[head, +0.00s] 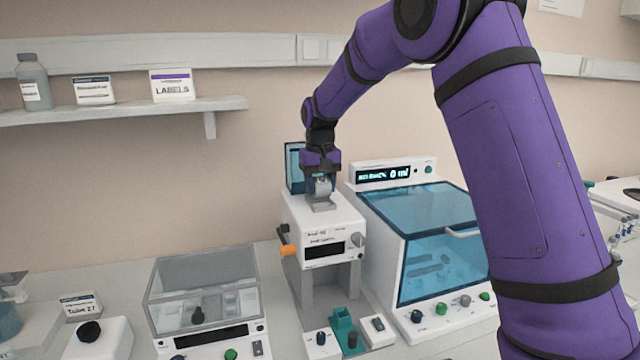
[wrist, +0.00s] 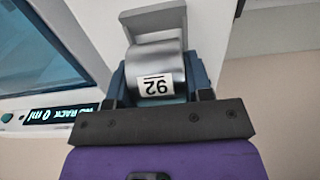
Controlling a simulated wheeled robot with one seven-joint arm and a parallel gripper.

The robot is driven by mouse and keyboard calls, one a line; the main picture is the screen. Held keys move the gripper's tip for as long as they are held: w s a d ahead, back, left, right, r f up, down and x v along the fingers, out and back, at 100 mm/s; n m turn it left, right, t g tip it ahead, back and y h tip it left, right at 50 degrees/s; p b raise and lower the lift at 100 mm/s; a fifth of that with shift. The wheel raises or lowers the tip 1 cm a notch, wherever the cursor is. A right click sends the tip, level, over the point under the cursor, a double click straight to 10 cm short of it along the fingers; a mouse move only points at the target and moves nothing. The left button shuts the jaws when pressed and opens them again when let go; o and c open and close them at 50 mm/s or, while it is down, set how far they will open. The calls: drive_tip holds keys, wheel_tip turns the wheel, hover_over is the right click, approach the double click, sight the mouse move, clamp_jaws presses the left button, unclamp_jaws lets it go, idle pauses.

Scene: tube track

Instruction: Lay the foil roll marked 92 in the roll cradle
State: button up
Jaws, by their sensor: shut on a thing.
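The foil roll (wrist: 155,64) is a silver cylinder with a white label marked 92, which reads upside down in the wrist view. My gripper (head: 321,190) is shut on it, with a dark finger on each side. In the head view the roll (head: 323,185) hangs over the top of a white machine (head: 290,207). The recess is partly hidden by the roll in the wrist view.
A teal panel (head: 294,165) stands upright behind the machine. A blue-windowed cabinet (head: 425,215) is close on the right. A clear-lidded box (head: 205,285) stands at front left. An orange knob (head: 287,250) juts from the machine's left side. A shelf (head: 130,110) is on the wall.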

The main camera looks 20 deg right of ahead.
drive_tip(key=shift+f, duration=0.75)
idle(0.3)
drive_tip(key=o, duration=1)
drive_tip(key=shift+r, duration=0.1)
wheel_tip(320, 180, up, 10)
drive_tip(key=shift+f, duration=0.1)
drive_tip(key=shift+r, duration=0.4)
idle(0.6)
